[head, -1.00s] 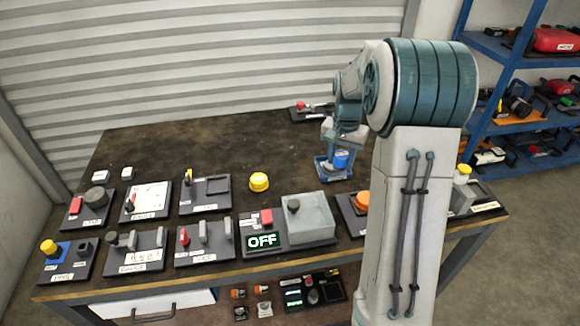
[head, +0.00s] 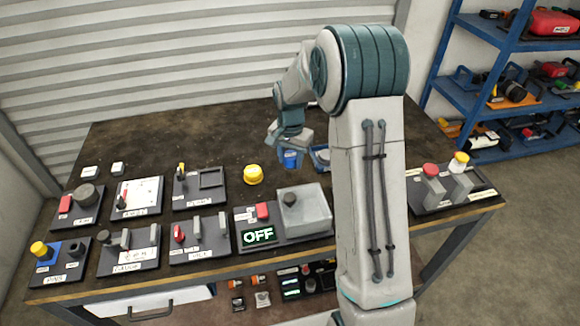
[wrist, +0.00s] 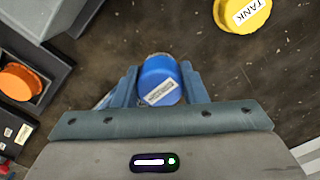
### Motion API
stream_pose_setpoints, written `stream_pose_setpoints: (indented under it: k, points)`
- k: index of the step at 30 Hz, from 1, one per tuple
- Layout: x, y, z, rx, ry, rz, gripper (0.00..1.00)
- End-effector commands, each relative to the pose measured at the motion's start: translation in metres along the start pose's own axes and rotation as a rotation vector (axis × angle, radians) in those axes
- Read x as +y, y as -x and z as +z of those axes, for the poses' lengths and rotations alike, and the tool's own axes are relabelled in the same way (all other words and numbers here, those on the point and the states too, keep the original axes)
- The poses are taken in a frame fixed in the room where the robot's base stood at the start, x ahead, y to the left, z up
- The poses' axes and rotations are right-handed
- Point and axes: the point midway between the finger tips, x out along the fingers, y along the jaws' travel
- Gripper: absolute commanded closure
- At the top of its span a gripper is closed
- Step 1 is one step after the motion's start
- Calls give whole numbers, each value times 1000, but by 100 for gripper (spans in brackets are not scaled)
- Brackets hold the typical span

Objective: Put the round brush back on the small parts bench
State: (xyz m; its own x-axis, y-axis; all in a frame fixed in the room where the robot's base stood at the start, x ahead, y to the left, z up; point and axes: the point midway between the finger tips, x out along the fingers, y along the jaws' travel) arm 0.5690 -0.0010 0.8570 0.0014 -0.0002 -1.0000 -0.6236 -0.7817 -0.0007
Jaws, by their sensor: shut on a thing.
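My gripper (wrist: 160,85) is shut on a blue round piece with a white label, which I take to be the round brush (wrist: 160,80). A thin tan edge shows at its far side, and the label is too small to read. In the head view my gripper (head: 289,148) holds the blue brush (head: 291,159) over the dark-topped bench (head: 140,140). Its exact height above the top is hard to tell. A blue tray (head: 320,153) stands just right of it, partly hidden by my arm.
A yellow cap labelled TANK (wrist: 243,14) sits near the gripper. Several labelled stations line the bench front, including a grey box (head: 305,212) beside an OFF display (head: 259,236). The bench's back left is clear. A blue shelf (head: 440,80) stands at right.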

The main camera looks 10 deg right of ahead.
Motion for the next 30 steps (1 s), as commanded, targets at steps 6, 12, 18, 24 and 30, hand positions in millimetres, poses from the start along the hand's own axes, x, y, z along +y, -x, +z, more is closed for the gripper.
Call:
stream_pose_setpoints:
  k: [6,12,18,24,30]
  points:
    - [0,-29,1,-5,0,3,83]
    - [0,-39,0,-1,2,0,83]
    - [0,-41,0,-1,1,1,83]
    - [0,-41,0,-1,1,0,40]
    - [0,-41,0,-1,1,0,40]
